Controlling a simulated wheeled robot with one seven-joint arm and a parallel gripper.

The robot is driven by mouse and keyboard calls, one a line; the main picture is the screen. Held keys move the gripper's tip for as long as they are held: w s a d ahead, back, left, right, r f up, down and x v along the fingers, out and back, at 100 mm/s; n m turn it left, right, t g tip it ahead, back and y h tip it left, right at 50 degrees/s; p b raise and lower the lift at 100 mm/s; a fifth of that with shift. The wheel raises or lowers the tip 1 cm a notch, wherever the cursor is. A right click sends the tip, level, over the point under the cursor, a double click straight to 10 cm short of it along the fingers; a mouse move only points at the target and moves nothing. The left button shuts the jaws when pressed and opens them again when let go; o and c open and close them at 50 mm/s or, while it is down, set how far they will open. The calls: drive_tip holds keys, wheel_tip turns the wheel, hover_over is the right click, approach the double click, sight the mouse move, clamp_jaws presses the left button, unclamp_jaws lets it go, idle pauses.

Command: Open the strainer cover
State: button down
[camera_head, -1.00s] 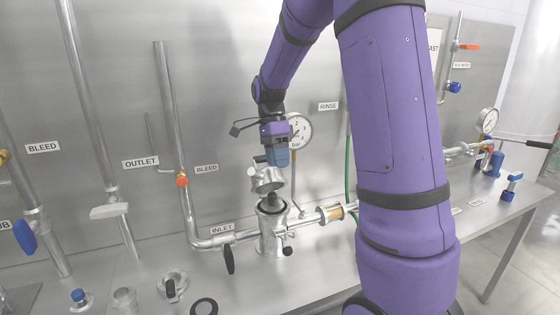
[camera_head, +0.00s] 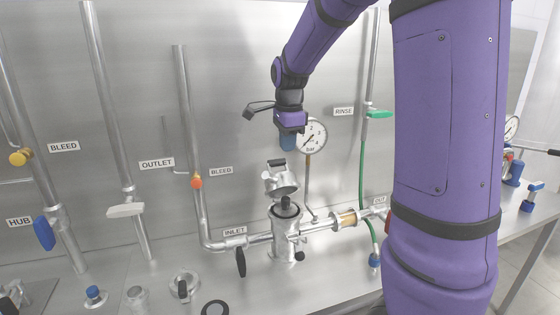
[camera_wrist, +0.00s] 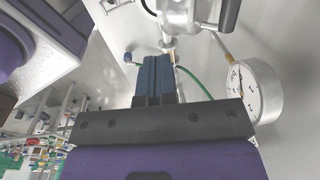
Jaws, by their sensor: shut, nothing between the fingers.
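The strainer (camera_head: 285,238) stands upright on the steel bench, in line with the inlet pipe. Its cover (camera_head: 281,181) is tilted up above the body and the strainer mouth (camera_head: 286,210) shows, with a dark part in it. My gripper (camera_head: 288,143) is above and behind the cover, in front of the gauge, apart from the cover. In the wrist view my gripper's blue fingers (camera_wrist: 156,78) are together with nothing between them. A metal part of the strainer (camera_wrist: 178,12) with a dark handle (camera_wrist: 229,14) shows at the top there.
The pressure gauge (camera_head: 312,136) is close beside my gripper, and also in the wrist view (camera_wrist: 255,90). A green hose (camera_head: 362,190) hangs to the right. A black-handled inlet valve (camera_head: 240,262) is left of the strainer. Loose fittings (camera_head: 185,285) lie on the bench front.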

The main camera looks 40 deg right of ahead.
sight(280, 171)
drive_tip(key=shift+t, duration=0.9)
drive_tip(key=w+f, duration=0.1)
drive_tip(key=f, duration=0.1)
drive_tip(key=w+d+f, duration=0.1)
drive_tip(key=f, duration=0.2)
drive_tip(key=w+f, duration=0.2)
drive_tip(key=shift+d+f, duration=0.2)
drive_tip(key=shift+f, duration=0.15)
drive_tip(key=shift+w+d+f, duration=0.1)
drive_tip(key=shift+w+d, duration=0.05)
drive_tip(key=shift+w, duration=0.45)
drive_tip(key=shift+w+d+f, duration=0.1)
drive_tip(key=shift+w+d, duration=0.05)
drive_tip(key=shift+w, duration=0.4)
drive_tip(key=shift+w+d+f, duration=0.1)
drive_tip(key=shift+w+d, duration=0.05)
drive_tip(key=shift+w, duration=0.55)
drive_tip(key=shift+w, duration=0.15)
